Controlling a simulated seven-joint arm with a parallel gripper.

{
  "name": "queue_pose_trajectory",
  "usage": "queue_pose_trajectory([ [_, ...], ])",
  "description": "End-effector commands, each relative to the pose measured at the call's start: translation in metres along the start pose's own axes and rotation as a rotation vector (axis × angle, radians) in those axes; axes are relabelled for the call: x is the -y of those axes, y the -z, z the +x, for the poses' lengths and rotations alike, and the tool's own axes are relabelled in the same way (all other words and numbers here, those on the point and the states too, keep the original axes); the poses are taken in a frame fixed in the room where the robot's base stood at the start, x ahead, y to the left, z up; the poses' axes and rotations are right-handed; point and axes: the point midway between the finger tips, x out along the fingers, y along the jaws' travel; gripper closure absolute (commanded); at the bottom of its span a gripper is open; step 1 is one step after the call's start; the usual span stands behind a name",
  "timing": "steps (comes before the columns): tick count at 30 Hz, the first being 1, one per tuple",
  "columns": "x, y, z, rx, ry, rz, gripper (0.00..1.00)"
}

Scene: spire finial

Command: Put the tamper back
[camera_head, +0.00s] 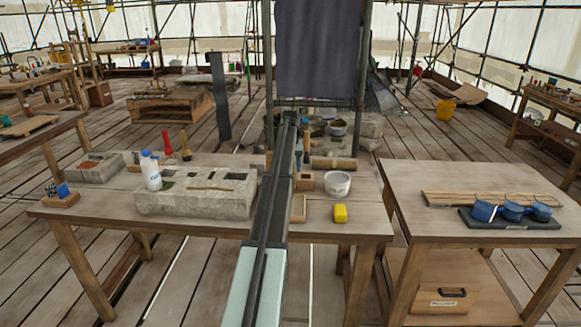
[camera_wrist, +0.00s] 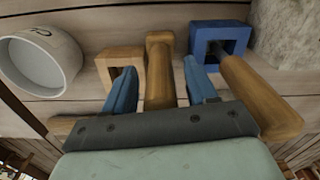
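In the wrist view a light wooden T-shaped piece (camera_wrist: 159,75), which may be the tamper, lies between the two blue fingers of my gripper (camera_wrist: 160,68). A gap shows on each side of it, so the fingers look open and not closed on it. A blue square holder (camera_wrist: 220,38) is to the right, with a wooden-handled tool (camera_wrist: 258,92) whose dark shaft points into it. A wooden open box (camera_wrist: 118,62) is just left of the fingers. In the head view my arm hides much of this spot.
A carved stone block (camera_head: 197,192) and white bottle (camera_head: 151,172) are to the left. A side table (camera_head: 415,222) at right holds blue cups (camera_head: 512,210).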

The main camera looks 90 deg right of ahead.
Motion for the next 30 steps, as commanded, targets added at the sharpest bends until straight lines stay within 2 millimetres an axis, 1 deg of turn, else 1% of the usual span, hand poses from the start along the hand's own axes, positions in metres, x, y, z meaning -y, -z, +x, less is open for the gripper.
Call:
queue_pose_trajectory([
  [7, 0.000, 0.000, -0.001, 0.000, 0.000, 0.000, 0.43],
  [11, 0.000, 0.000, -0.010, -0.001, 0.000, 0.000, 0.43],
  [14, 0.000, 0.001, -0.023, -0.001, 0.000, 0.000, 0.43],
  [24, 0.000, 0.001, -0.086, -0.001, 0.000, 0.000, 0.43],
  [27, 0.000, 0.001, -0.101, -0.001, 0.000, 0.000, 0.43],
  [30, 0.000, 0.001, -0.111, -0.001, 0.000, 0.000, 0.43],
])
